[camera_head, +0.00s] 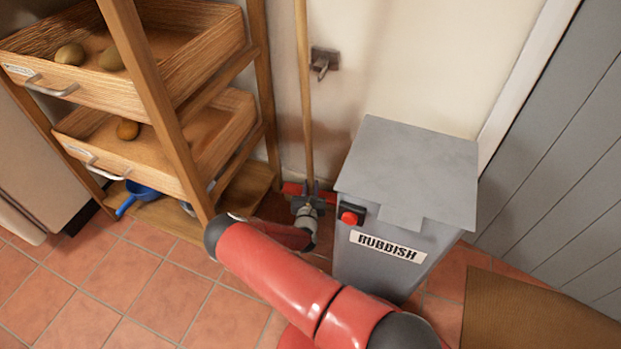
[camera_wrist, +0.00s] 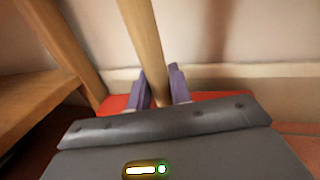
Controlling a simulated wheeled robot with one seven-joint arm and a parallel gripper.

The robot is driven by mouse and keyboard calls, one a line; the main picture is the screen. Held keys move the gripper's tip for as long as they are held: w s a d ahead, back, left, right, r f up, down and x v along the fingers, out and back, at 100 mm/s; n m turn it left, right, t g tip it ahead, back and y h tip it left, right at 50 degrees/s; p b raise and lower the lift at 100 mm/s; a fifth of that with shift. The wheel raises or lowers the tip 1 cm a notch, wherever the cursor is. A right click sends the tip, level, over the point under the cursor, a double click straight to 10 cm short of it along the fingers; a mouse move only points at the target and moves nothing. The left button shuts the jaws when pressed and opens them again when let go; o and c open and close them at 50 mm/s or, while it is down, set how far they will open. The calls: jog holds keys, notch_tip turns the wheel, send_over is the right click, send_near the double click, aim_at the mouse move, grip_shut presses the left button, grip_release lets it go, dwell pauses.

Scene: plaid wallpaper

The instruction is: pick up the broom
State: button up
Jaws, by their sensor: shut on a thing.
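The broom has a long wooden handle (camera_head: 304,90) that stands almost upright against the wall, between the wooden shelf and the grey bin. Its red head (camera_head: 293,188) is low by the floor behind my gripper. My gripper (camera_head: 312,190) is low on the handle, just above the head, with its fingers on either side of it. In the wrist view the handle (camera_wrist: 147,50) runs down between the two purple-grey fingers (camera_wrist: 158,92), and the red head (camera_wrist: 115,103) shows behind them. The fingers are shut on the handle. The bristles are hidden.
A grey bin (camera_head: 408,165) marked RUBBISH stands close to the right of my gripper. A wooden shelf (camera_head: 150,80) with drawers of potatoes stands at the left, with a blue pan (camera_head: 137,196) on its bottom board. A brown mat (camera_head: 530,315) lies at the lower right.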

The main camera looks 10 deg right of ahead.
grip_shut()
jog(key=shift+s+a+r, duration=0.1)
jog(key=shift+s+r, duration=0.2)
jog(key=shift+r, duration=0.15)
jog(key=s+a+r+p, duration=0.4)
jog(key=s+r, duration=0.3)
jog(key=s, duration=0.5)
jog(key=s+a+f+m+g+h+p, duration=0.1)
jog(key=s+a+f+p, duration=0.1)
jog(key=a+f+p, duration=0.2)
jog(key=shift+s+f+g, duration=0.3)
jog(key=shift+f+g, duration=0.1)
jog(key=shift+f, duration=0.1)
jog(key=s+d+b+x, duration=0.1)
jog(key=d+b+x, duration=0.1)
jog(key=x, duration=1.3)
jog(key=shift+w+d+f, duration=0.3)
jog(key=shift+d, duration=0.1)
